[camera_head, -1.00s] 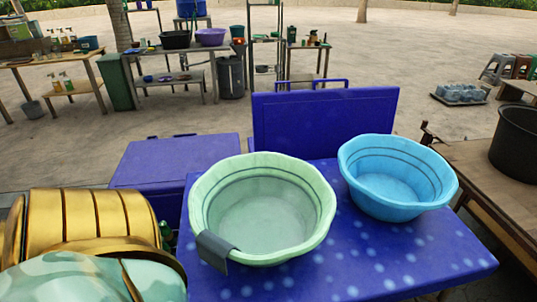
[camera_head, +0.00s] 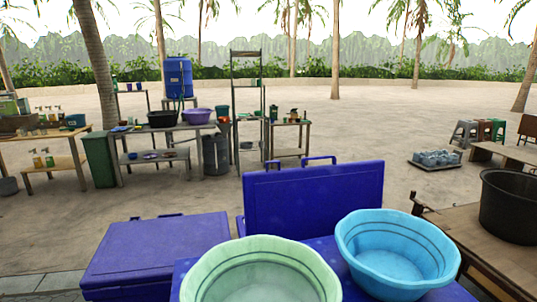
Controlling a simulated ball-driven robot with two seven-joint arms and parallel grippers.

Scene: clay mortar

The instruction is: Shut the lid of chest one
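A dark blue chest lid (camera_head: 315,200) stands upright behind the blue table in the middle, with handles on its top edge. The body of its chest is mostly hidden by the table and the basins; only a small blue part shows at the lid's left. A second blue chest (camera_head: 155,252) stands to the left, and its lid looks shut. I cannot tell which of them is chest one. Neither of my grippers shows.
A pale green basin (camera_head: 262,252) and a light blue basin (camera_head: 400,235) stand on the blue table (camera_head: 345,270) in front of the upright lid. A black pot (camera_head: 510,205) stands on a wooden table (camera_head: 450,225) at the right. Open sandy ground lies beyond.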

